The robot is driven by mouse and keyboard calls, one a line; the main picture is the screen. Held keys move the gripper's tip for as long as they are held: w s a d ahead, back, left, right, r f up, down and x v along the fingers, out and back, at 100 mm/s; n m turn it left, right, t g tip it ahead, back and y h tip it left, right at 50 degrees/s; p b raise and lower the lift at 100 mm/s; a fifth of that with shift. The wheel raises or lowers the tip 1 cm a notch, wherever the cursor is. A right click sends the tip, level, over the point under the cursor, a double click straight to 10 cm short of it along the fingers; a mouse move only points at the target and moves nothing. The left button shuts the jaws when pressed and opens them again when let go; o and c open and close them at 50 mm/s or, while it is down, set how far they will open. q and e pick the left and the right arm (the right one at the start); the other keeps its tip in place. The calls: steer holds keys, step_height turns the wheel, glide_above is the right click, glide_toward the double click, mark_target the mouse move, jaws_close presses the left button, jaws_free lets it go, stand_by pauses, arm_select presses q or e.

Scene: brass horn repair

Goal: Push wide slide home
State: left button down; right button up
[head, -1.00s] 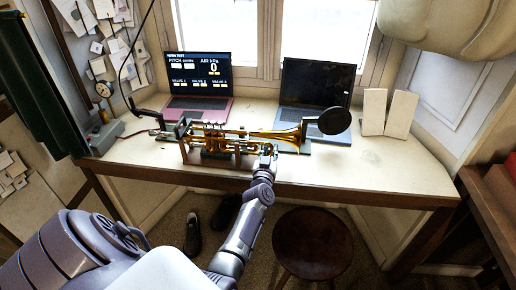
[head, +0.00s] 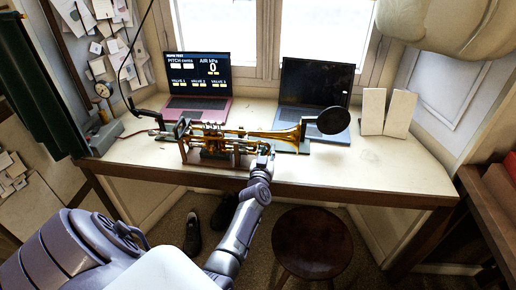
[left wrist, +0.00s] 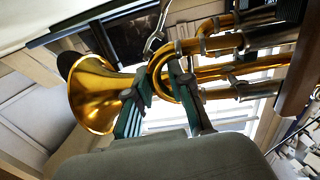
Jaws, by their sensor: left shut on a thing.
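The brass horn (head: 275,135) lies level in a holder (head: 181,153) near the front of the bench, its bell towards the right. In the left wrist view its bell (left wrist: 92,98) is at the left and its tubes run to the upper right. A curved brass bow, which I take for the wide slide (left wrist: 155,70), shows near the middle. My left gripper (head: 266,149) is at the horn's front side, just below the bell's throat. It is shut on this slide; its exact contact is partly hidden. My right gripper is in neither view.
A pink laptop (head: 199,104) with a pitch and air readout reading 0 and a dark-screened laptop (head: 317,85) stand behind the horn. A round black disc (head: 333,120) stands by the bell. A stool (head: 313,245) stands in front.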

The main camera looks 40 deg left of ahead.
arm_select(q)
steer(key=shift+s+a+f, duration=0.3)
steer(key=shift+s+a, duration=0.05)
steer(key=shift+a, duration=0.05)
steer(key=shift+s+a, duration=0.15)
steer(key=shift+a, duration=0.1)
stand_by(1.1)
steer(key=c, duration=1)
jaws_free()
steer(key=shift+a+f, duration=0.15)
